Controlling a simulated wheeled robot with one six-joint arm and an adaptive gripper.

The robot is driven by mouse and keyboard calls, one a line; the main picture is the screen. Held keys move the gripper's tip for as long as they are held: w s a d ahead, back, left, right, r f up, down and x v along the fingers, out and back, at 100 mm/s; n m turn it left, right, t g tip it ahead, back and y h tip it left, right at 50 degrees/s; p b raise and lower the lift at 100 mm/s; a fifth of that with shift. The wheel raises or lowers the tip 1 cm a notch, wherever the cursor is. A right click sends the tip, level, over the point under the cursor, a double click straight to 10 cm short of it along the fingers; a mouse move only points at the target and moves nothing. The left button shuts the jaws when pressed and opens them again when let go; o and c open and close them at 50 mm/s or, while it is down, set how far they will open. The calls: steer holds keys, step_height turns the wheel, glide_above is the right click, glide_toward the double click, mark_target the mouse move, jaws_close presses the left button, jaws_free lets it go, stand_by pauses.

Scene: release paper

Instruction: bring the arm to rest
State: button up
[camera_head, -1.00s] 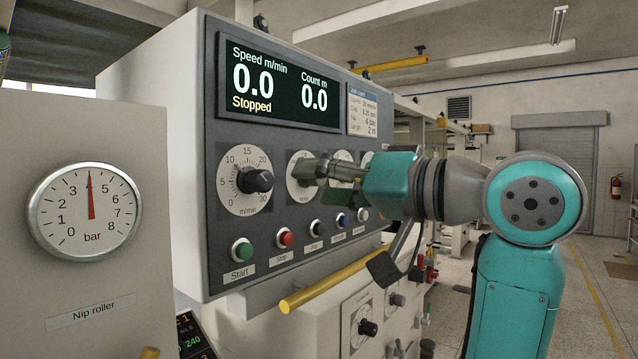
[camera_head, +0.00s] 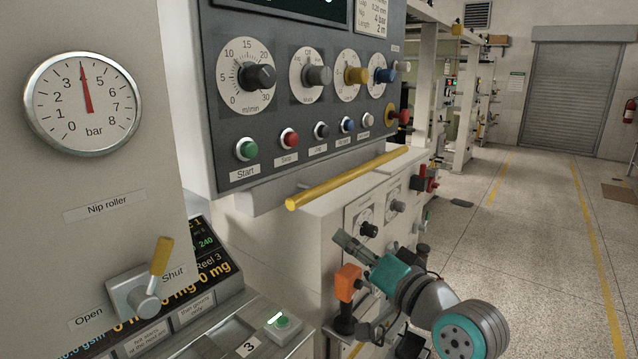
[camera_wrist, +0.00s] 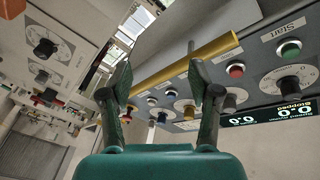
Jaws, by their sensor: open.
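My gripper (camera_head: 345,243) is low at the lower right of the head view, below the yellow rail, in front of the lower machine face. Its teal body and grey wrist trail down to the right. In the wrist view my gripper (camera_wrist: 160,88) has its two fingers apart, with nothing between them but the background and part of the yellow rail. The control panel (camera_head: 330,120) with its knobs and buttons stands above the gripper, clear of it. The fingertips look close to the lower dials in the head view, but I cannot tell whether they touch anything.
The yellow rail (camera_head: 350,178) juts out under the panel. A lower dial (camera_head: 369,230) and an orange part (camera_head: 347,283) are close to my gripper. The nip roller lever (camera_head: 160,257) stands at lower left. Open floor (camera_head: 530,240) lies to the right.

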steer(key=s+d+f+m+h, duration=0.1)
steer(key=s+d+f+h, duration=0.15)
steer(key=s+f, duration=0.55)
steer(key=s+d+f+m+t+h, duration=0.1)
steer(key=s+d+f+h, duration=0.15)
steer(key=f, duration=0.95)
steer(key=s+d+f+m+h, duration=0.1)
steer(key=s+d+f+h, duration=0.15)
steer(key=s+f, duration=0.55)
steer(key=s+d+f+n+h, duration=0.1)
steer(key=s+d+f+n, duration=0.1)
steer(key=s, duration=1.3)
steer(key=s+d+f+n+g+h, duration=0.1)
steer(key=s+d+f+n, duration=0.1)
steer(key=s, duration=1.4)
steer(key=shift+d+f+n+h, duration=0.3)
steer(key=shift+f+n+h, duration=0.05)
steer(key=shift+f+n, duration=0.15)
steer(key=shift+s, duration=0.1)
